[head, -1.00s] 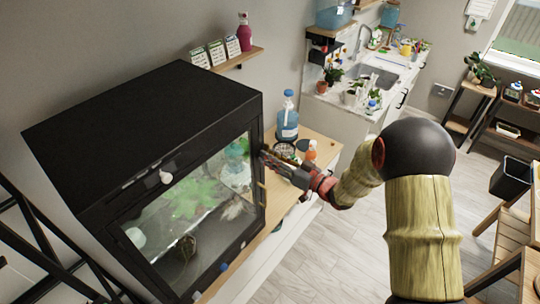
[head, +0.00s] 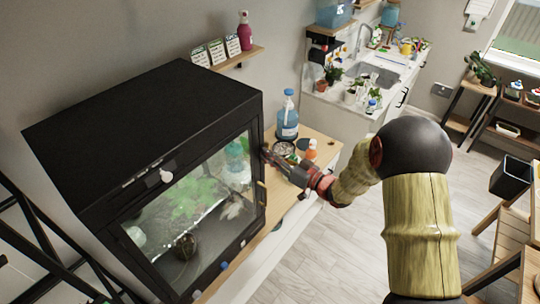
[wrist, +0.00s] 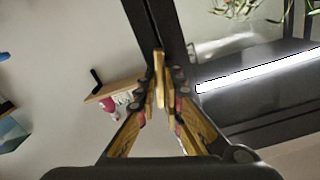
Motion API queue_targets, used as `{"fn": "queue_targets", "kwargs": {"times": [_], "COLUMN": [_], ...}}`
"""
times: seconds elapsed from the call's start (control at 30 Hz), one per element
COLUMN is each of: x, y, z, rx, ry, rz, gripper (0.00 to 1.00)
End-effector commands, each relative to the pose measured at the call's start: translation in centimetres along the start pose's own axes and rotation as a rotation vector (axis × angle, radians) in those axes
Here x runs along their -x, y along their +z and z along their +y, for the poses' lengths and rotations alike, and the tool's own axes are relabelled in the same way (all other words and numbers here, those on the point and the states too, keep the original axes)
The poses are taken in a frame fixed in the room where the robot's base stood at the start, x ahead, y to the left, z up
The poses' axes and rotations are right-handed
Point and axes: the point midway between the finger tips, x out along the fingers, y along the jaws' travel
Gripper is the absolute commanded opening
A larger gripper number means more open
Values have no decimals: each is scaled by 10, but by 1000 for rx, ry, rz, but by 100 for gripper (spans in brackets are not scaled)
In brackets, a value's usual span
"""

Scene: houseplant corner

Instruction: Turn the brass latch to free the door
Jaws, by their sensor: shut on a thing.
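The black cabinet (head: 140,125) has a glass-fronted door (head: 185,215) in a black frame, with plants and a round dark object behind the glass. The door looks closed. My gripper (head: 268,153) is at the upper right edge of the door frame. In the wrist view my gripper (wrist: 161,95) is shut on the brass latch (wrist: 159,62), a narrow brass piece held upright between the fingertips against the black frame (wrist: 160,25). In the head view my fingers hide the latch. Its exact turn against the frame is hard to tell.
A blue pump bottle (head: 287,122), a dark round dish (head: 284,148) and an orange-capped bottle (head: 311,149) stand close to my gripper on the wooden top (head: 325,150). A small shelf (head: 240,59) is on the wall.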

Motion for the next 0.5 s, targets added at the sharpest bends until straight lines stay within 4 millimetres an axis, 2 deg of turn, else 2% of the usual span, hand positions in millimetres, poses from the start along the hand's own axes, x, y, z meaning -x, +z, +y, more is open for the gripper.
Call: {"fn": "queue_targets", "kwargs": {"times": [0.27,0.5], "x": [0,0], "y": [0,3], "z": [1,2], "rx": [17,162], "ry": [0,1], "rz": [1,3], "gripper": [0,0]}}
